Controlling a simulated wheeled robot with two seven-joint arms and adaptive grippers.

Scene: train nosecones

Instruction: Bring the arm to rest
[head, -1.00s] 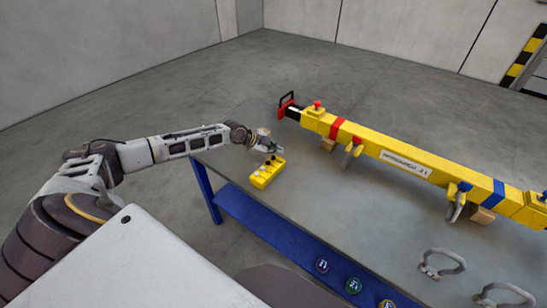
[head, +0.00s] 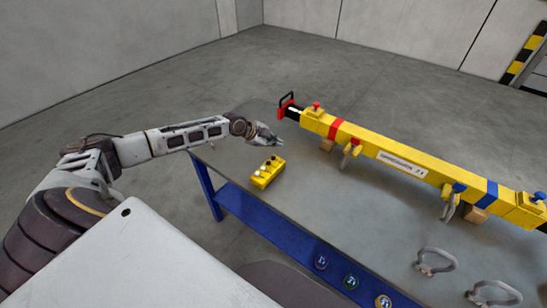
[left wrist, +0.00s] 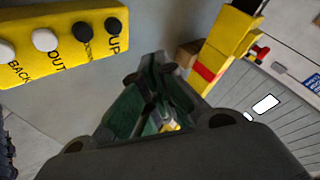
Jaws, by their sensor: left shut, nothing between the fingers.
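My left gripper (head: 280,143) is shut and empty. It hangs in the air above the table's left end, beyond the yellow button box (head: 267,172). In the left wrist view the shut fingers (left wrist: 165,100) point away from the camera. The button box (left wrist: 62,40) shows there at the upper left, apart from the fingers, with black and white buttons marked UP, DOWN, OUT and BACK. My left arm (head: 170,138) stretches in from the left in the head view. My right gripper is in neither view.
A long yellow beam (head: 400,163) with red and blue bands rests on wooden blocks along the table (head: 335,200). Grey shackles (head: 436,261) lie at the front right. Several round labelled items (head: 351,282) sit on the blue lower shelf (head: 270,230). Floor left of the table is clear.

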